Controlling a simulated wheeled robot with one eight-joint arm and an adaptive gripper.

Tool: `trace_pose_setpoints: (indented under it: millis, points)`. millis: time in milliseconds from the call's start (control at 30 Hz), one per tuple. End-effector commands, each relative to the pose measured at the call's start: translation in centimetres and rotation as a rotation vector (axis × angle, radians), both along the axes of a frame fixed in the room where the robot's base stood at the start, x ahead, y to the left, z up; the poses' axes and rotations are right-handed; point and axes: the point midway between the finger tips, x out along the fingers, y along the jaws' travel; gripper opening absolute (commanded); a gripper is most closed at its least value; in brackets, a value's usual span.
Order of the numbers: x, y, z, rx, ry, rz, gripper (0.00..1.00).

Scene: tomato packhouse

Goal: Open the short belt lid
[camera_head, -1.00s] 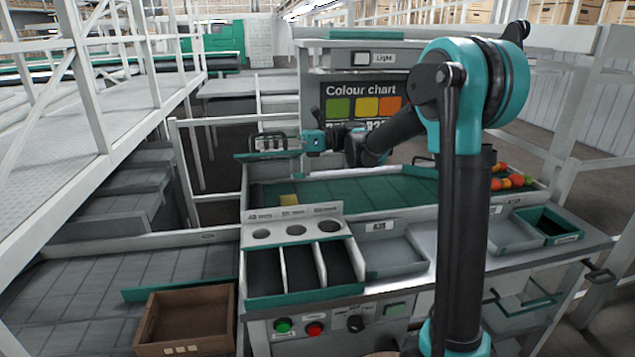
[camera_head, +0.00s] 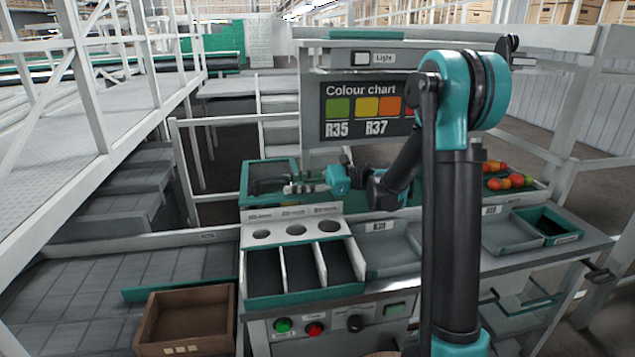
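The short belt lid (camera_head: 282,166) is a dark green panel with a teal rim. It lies low over the left end of the green belt, facing up; whether it rests fully flat I cannot tell. Its dark handle (camera_head: 268,185) stands on the panel. My gripper (camera_head: 291,188) reaches in from the right, its grey fingers at the right side of the handle. They seem to touch it, but the finger gap is too small to see. The belt's middle is partly hidden behind my arm.
Red and orange tomatoes (camera_head: 508,182) lie at the belt's right end. A colour chart board (camera_head: 345,88) stands behind the belt. In front are a divided bin (camera_head: 300,297), grey trays (camera_head: 384,268) and a brown crate (camera_head: 227,312). White railings stand at the left.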

Motion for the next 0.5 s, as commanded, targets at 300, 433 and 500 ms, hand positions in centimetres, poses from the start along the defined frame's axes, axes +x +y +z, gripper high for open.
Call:
trace_pose_setpoints:
  millis: [300,433,500]
  points:
    - [1.3,-4.9,0.0,0.0,0.001,-0.002,0.31]
    - [1.6,-5.9,0.0,0.0,0.001,-0.001,0.31]
    - [1.6,-6.2,0.0,0.0,0.001,-0.001,0.31]
